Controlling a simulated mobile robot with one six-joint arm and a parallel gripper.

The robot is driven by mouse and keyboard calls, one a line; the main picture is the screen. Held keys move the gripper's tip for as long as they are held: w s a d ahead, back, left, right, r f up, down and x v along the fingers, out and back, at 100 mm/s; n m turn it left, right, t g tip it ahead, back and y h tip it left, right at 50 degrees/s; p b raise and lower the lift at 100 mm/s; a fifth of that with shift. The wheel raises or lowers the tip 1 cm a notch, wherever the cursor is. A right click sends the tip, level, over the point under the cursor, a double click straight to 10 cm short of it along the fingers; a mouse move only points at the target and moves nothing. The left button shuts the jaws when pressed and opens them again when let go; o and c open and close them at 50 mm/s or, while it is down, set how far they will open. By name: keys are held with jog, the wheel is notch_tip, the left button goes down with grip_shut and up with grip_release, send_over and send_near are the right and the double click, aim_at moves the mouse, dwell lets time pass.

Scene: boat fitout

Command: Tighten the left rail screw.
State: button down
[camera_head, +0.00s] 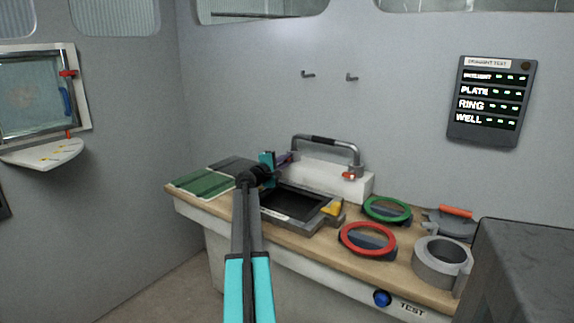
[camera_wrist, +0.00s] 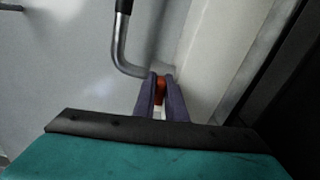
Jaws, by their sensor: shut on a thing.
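The hand rail (camera_head: 327,140), with a dark grip and bright metal legs, stands on a white block (camera_head: 335,178) at the back of the bench. My gripper (camera_head: 287,158) is at the rail's left foot. In the wrist view its purple fingers are shut on a small orange-red part, the left rail screw (camera_wrist: 160,88), beside the foot of the bent rail tube (camera_wrist: 122,50). Most of the screw is hidden between the fingers.
A dark tray (camera_head: 322,221) with a yellow piece (camera_head: 331,208) lies in front of the block. Green (camera_head: 388,203) and red (camera_head: 345,242) rings and a grey clamp ring (camera_head: 428,268) crowd the bench's right. A green board (camera_head: 203,183) lies left. A dark box (camera_head: 525,270) stands at right.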

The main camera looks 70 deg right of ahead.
jog(key=shift+f, duration=0.15)
jog(key=c, duration=1.8)
grip_release()
jog(key=shift+s+r+n+p, duration=0.15)
jog(key=shift+n+p, duration=0.7)
jog(key=shift+p, duration=0.9)
jog(key=shift+w+r+n+p, duration=0.15)
jog(key=shift+n+p, duration=0.7)
jog(key=shift+p, duration=0.85)
jog(key=n+p, duration=0.1)
jog(key=p, duration=0.2)
jog(key=n+p, duration=0.2)
jog(key=p, duration=0.1)
jog(key=shift+w+r+n, duration=0.1)
jog(key=shift+r+n, duration=0.2)
